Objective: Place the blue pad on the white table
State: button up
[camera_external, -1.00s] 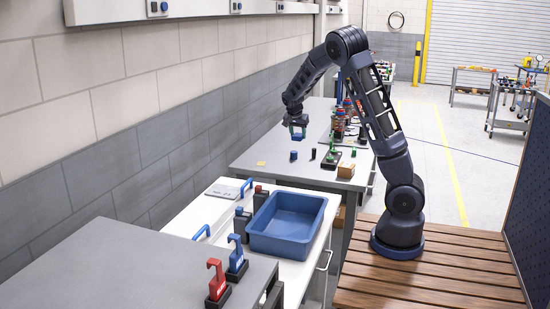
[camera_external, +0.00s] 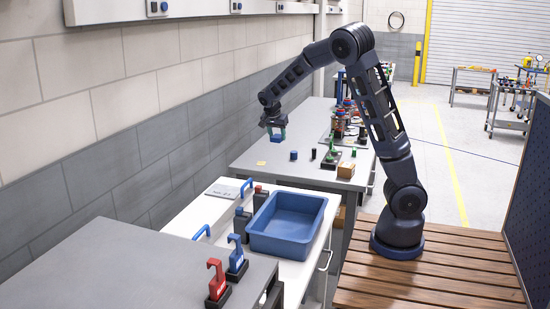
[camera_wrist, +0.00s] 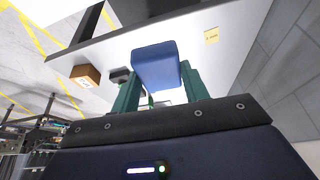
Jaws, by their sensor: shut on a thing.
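My gripper (camera_external: 277,133) is shut on the blue pad (camera_external: 277,139) and holds it above the grey workbench, near its left side. In the wrist view the blue pad (camera_wrist: 155,64) sits between the green fingers of my gripper (camera_wrist: 157,85). The white table (camera_external: 188,214) is nearer the camera, between the far grey workbench and the near grey bench. My gripper and the pad are beyond it, not over it.
A blue tray (camera_external: 287,226) fills the white table's right part. Dark bottles (camera_external: 241,222), a flat grey device (camera_external: 222,190) and blue handles stand beside it. Small parts (camera_external: 332,155) stand on the far workbench (camera_external: 255,150). The wall bounds the left.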

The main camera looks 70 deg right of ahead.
jog(key=w+a+f, duration=0.1)
jog(key=a, duration=3.3)
jog(key=s+a, duration=0.9)
jog(key=a, duration=0.5)
jog(key=s+a, duration=0.9)
jog(key=a, duration=0.6)
jog(key=shift+n, duration=0.3)
notch_tip(320, 180, down, 20)
jog(key=shift+f, duration=0.1)
jog(key=o, duration=1)
